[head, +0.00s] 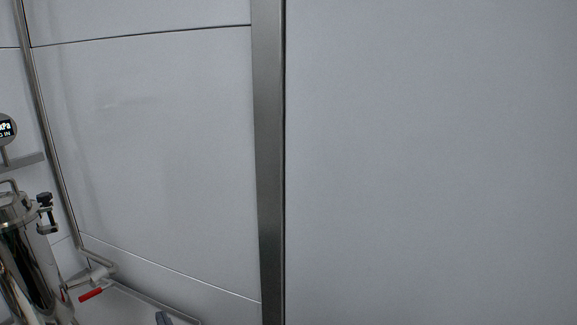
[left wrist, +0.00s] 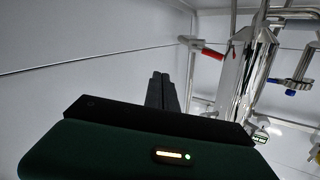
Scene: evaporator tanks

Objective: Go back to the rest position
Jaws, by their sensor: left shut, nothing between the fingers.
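My left gripper (left wrist: 161,78) shows in the left wrist view, with its two dark fingers together and nothing between them. In the head view only a small dark tip of my left gripper (head: 163,318) shows at the bottom edge, left of centre. It is right of and below the red valve handle (head: 91,295), apart from it. The rest of my left arm is outside the head view. My right gripper is in neither view.
A shiny steel tank (head: 28,255) with a clamped lid stands at the lower left, below a round pressure gauge (head: 6,128). A steel pipe (head: 48,140) runs down beside it. A grey upright post (head: 269,160) divides the pale wall panels. The right side shows only plain panel.

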